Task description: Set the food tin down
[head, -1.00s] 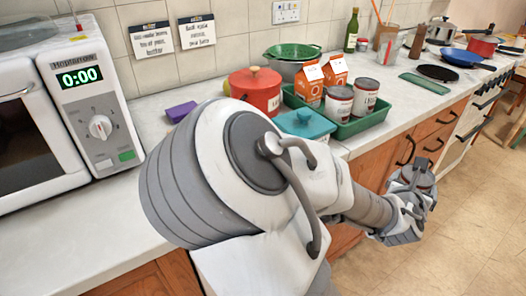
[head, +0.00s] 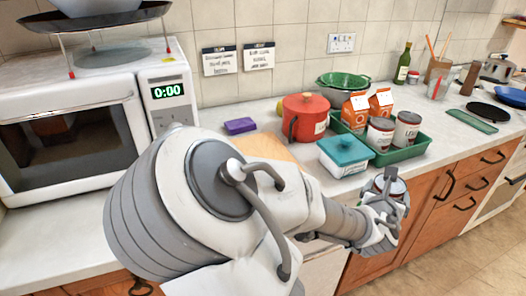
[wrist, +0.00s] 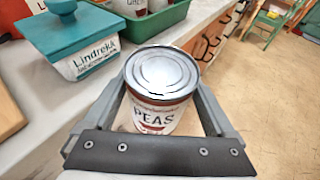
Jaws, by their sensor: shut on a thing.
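My gripper (wrist: 162,106) is shut on the food tin (wrist: 160,72), a can with a silver lid and a label reading PEAS, which sits upright between the fingers in the wrist view. In the head view the tin (head: 391,185) shows at the end of my arm, in front of the counter's front edge and over the drawers. Its underside is hidden.
A teal-lidded tub (head: 344,155) stands near the counter edge. Behind it a green tray (head: 414,151) holds two tins and orange cartons. A red pot (head: 305,117), a wooden board (head: 264,149) and a microwave (head: 70,120) also stand on the worktop.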

